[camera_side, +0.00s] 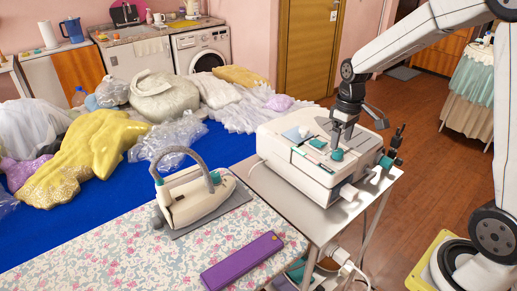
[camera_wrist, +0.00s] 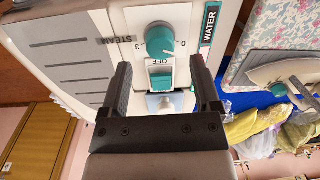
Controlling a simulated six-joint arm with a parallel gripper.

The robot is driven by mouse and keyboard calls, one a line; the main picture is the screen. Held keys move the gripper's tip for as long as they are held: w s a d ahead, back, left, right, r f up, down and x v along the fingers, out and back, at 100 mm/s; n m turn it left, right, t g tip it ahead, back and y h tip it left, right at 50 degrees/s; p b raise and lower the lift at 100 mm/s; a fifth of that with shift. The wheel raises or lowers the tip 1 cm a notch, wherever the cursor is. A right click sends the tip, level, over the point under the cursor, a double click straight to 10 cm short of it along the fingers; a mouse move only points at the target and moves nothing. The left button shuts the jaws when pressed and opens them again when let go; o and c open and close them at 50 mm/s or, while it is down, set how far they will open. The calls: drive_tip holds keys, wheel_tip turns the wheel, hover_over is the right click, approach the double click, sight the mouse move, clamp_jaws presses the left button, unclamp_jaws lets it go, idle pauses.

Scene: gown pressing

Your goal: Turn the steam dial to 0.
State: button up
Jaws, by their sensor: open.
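The steam dial (camera_wrist: 160,40) is a round teal knob on a white plate of the steam station, beside a label reading STEAM. In the wrist view a 3 stands to its left and a 0 to its right. A pale pointer mark seems to show at its lower right, but its exact setting is hard to tell. My gripper (camera_wrist: 160,62) is open and empty, its fingers either side of the plate and apart from the dial. In the side view my gripper (camera_side: 344,136) is over the top of the white steam station (camera_side: 300,170), close to a teal knob (camera_side: 337,155).
A teal OFF switch (camera_wrist: 160,77) sits just below the dial in the wrist view, with a WATER label (camera_wrist: 210,22) to the right. An iron (camera_side: 195,195) rests on the floral board, near a purple case (camera_side: 242,261). Gowns and plastic wrap cover the blue table.

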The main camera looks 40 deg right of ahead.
sight(340, 150)
drive_tip(key=shift+d+r, duration=0.1)
drive_tip(key=shift+r, duration=2)
